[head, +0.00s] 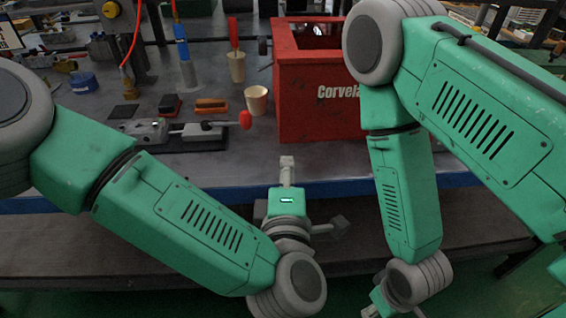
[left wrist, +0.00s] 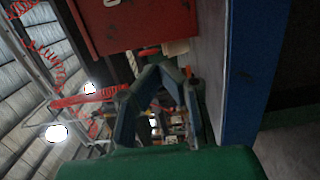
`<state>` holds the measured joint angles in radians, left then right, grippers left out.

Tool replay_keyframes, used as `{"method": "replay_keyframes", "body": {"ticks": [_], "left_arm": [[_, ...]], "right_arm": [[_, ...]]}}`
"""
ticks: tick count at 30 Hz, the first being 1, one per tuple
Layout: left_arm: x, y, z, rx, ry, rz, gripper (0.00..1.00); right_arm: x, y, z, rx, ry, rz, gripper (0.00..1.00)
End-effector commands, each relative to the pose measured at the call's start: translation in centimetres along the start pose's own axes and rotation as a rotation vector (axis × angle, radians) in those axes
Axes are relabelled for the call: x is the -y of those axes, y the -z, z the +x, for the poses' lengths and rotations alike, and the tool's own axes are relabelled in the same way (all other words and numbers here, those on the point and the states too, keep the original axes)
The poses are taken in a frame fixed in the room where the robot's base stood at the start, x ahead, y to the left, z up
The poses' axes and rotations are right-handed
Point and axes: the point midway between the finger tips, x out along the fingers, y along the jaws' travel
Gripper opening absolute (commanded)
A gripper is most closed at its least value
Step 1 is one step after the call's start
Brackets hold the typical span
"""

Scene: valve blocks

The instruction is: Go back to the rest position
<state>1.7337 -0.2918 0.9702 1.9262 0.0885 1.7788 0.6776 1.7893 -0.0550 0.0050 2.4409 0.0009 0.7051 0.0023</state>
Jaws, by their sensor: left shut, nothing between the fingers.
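My left gripper (head: 287,163) is in front of the table's front edge, at the centre of the head view, pointing up in the picture toward the bench. It is small there. In the left wrist view the fingers of my left gripper (left wrist: 160,72) come together at their tips, shut with nothing between them. The gripper is apart from the red box (head: 318,110), which stands behind it on the table. My right arm folds down at the right, and its wrist runs out of the bottom of the head view. My right gripper is hidden below the picture's edge.
The table (head: 330,188) has a blue front edge. On it stand a valve block with a red knob (head: 245,119), a beige cup (head: 257,100), another cup with a red-handled tool (head: 237,67) and a blue cup (head: 83,82). The space between my arms is free.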

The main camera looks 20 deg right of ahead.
Motion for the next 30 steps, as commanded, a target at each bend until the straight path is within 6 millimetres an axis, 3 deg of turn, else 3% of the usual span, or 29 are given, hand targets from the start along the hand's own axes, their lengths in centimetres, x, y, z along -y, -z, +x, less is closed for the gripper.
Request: {"method": "replay_keyframes", "body": {"ticks": [7, 10, 14, 16, 21, 24, 27, 30], "left_arm": [[0.1, 0.0, 0.0, 0.002, 0.002, 0.002, 0.00], [1.4, 0.5, -0.3, 0.027, 0.029, 0.049, 0.00], [6.6, 2.9, -1.7, 0.127, 0.145, 0.232, 0.00], [10.6, 5.1, -3.3, 0.205, 0.244, 0.369, 0.00], [19.6, 12.3, -9.4, 0.403, 0.522, 0.677, 0.00], [23.4, 17.0, -14.0, 0.515, 0.691, 0.815, 0.00], [26.1, 21.8, -19.3, 0.628, 0.864, 0.918, 0.00], [27.5, 26.1, -24.7, 0.735, 1.027, 0.981, 0.00]], "right_arm": [[0.0, 0.0, 0.0, 0.000, 0.000, 0.000, 0.40], [0.0, 0.0, 0.0, 0.000, 0.000, 0.001, 0.40], [0.0, 0.0, 0.0, 0.000, 0.000, 0.001, 0.40], [0.0, 0.0, 0.0, 0.000, 0.000, 0.001, 0.40], [0.0, 0.0, 0.0, 0.000, 0.000, 0.000, 0.40], [0.0, 0.0, 0.0, 0.000, 0.000, 0.000, 0.40], [0.0, 0.0, 0.0, 0.000, 0.000, 0.000, 0.40], [0.0, 0.0, 0.0, 0.000, 0.000, 0.001, 0.40]]}}
